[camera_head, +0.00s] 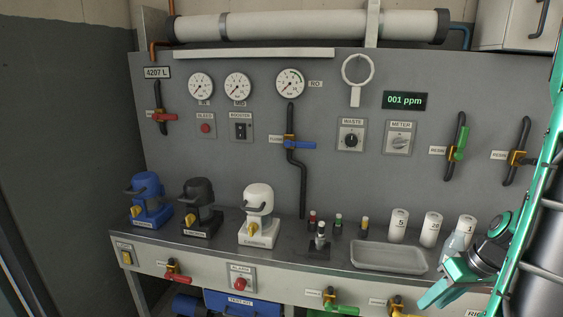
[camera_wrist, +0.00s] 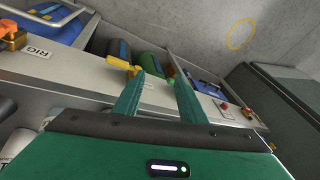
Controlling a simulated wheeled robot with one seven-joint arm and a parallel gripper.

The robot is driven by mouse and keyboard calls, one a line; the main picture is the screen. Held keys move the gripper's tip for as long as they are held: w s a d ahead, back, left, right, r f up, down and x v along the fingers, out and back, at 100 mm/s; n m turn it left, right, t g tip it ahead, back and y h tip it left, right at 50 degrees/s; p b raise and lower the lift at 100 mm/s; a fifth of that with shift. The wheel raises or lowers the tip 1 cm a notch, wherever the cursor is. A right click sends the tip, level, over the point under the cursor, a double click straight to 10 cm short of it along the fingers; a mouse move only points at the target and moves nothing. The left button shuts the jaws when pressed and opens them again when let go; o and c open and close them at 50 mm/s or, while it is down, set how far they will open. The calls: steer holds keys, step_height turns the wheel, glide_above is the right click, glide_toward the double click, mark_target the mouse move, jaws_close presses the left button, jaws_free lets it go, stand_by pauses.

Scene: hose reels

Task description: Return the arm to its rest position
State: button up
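My green gripper (camera_head: 432,294) is at the lower right of the head view, in front of the bench's right part. Part of my arm runs up the right edge of that view. In the wrist view, the two green fingers of my gripper (camera_wrist: 158,92) stand apart with nothing between them. Beyond them are a yellow valve handle (camera_wrist: 121,64) and the pale front panel (camera_wrist: 158,91), apparently not touched. How far the fingertips are from the panel is hard to tell.
The bench (camera_head: 290,251) carries a grey tray (camera_head: 389,270), white cartridges (camera_head: 398,224) and blue, black and white (camera_head: 258,202) pump units. Valves with coloured handles, such as a green one (camera_head: 338,307), stick out from the front panel.

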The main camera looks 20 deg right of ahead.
steer(key=s+a+r+m+g+h, duration=0.2)
steer(key=s+a+r+m, duration=0.3)
steer(key=s+a+r, duration=0.4)
step_height(320, 180, up, 3)
steer(key=shift+s+a+f+g, duration=0.1)
steer(key=shift+s+a+g, duration=0.1)
steer(key=shift+a+g, duration=0.45)
steer(key=shift+c, duration=0.9)
steer(key=shift+d, duration=0.1)
